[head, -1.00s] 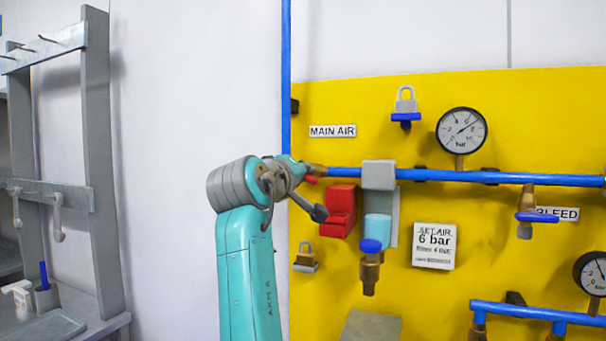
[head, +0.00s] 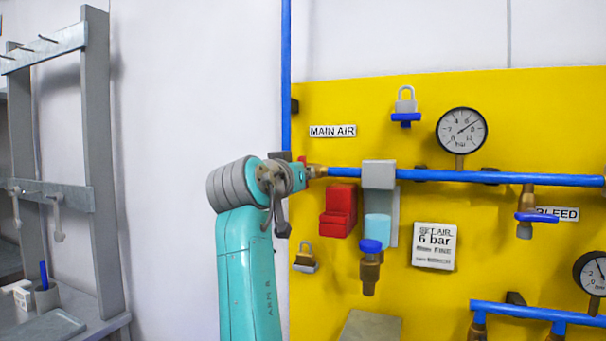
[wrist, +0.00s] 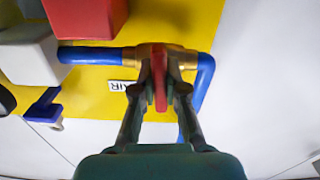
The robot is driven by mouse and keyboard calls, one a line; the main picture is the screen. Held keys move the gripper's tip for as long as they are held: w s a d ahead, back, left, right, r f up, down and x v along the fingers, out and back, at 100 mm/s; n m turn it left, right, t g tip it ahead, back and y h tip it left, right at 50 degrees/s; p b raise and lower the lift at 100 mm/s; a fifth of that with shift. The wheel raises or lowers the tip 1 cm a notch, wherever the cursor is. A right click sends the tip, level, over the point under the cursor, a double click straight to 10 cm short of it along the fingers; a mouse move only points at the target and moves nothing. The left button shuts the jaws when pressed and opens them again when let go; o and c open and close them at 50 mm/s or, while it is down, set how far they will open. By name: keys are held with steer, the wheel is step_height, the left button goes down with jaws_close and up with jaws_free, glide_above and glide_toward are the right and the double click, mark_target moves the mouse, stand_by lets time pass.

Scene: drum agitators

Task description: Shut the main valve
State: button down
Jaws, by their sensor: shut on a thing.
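The main valve is a brass body (head: 317,171) in the blue air line below the MAIN AIR label. It also shows in the wrist view (wrist: 158,52), where the pipe runs left and bends at the right. Its red handle (wrist: 160,88) lies crosswise to the horizontal pipe in that view. A small red part of the handle (head: 301,159) shows by my arm's end in the head view. My gripper (wrist: 160,66) is shut on the red handle, one finger at each side. In the head view, my arm hides most of the gripper and handle.
A red block (head: 338,210) and a grey-topped filter unit (head: 378,175) sit just right of the valve. A gauge (head: 461,130) and bleed valve (head: 537,217) are further right. A grey rack (head: 98,150) stands left.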

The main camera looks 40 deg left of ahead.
steer(key=shift+m, duration=0.6)
steer(key=c, duration=1.2)
jaws_free()
steer(key=shift+s, duration=0.1)
steer(key=v, duration=1.1)
steer(key=shift+s+d, duration=0.2)
steer(key=shift+s, duration=0.2)
